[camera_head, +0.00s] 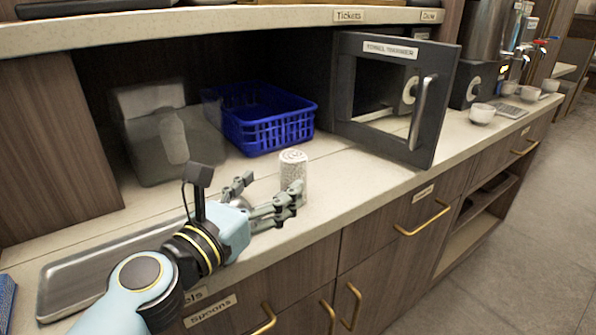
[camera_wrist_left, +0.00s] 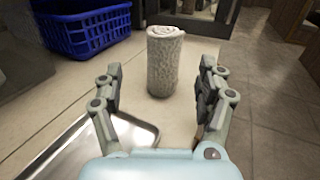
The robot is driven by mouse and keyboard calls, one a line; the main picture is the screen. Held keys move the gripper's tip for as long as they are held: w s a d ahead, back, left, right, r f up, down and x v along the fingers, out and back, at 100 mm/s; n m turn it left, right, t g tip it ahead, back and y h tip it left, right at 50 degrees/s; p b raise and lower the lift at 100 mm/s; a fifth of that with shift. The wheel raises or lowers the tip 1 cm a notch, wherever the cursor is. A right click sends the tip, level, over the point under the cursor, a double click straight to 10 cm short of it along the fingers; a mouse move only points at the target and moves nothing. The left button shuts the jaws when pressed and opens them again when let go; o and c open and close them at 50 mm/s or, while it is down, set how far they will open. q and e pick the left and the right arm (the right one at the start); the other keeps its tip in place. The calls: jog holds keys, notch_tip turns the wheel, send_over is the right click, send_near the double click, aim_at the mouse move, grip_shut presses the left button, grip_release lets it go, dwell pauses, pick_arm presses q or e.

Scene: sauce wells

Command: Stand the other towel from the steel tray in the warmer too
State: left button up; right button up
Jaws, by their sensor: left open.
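A rolled white towel (camera_head: 293,172) stands upright on the counter, off the right end of the steel tray (camera_head: 60,292). My left gripper (camera_head: 270,197) is open beside the towel. In the left wrist view the towel (camera_wrist_left: 164,62) is ahead of the open fingers, roughly centred between them, with gaps both sides. My arm hides part of the tray; its visible part is bare. The towel warmer's door (camera_head: 345,90), labelled and with a handle and window, stands at the back right and appears swung open; the warmer's inside is mostly hidden. My right gripper is not in view.
A blue basket (camera_head: 265,120) stands behind the towel, with a clear-looking bin (camera_head: 165,135) left of it. Bowls (camera_head: 481,113) and a drinks dispenser are past the warmer. The counter's front edge runs close to the towel. A shelf overhangs the back.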

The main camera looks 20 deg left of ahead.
aim_at(286, 176)
pick_arm(q)
jog(key=shift+x, duration=0.95)
jog(key=x, duration=0.4)
jog(key=shift+w+d, duration=0.2)
jog(key=shift+d, duration=0.1)
jog(key=shift+w, duration=0.35)
jog(key=c, duration=1.3)
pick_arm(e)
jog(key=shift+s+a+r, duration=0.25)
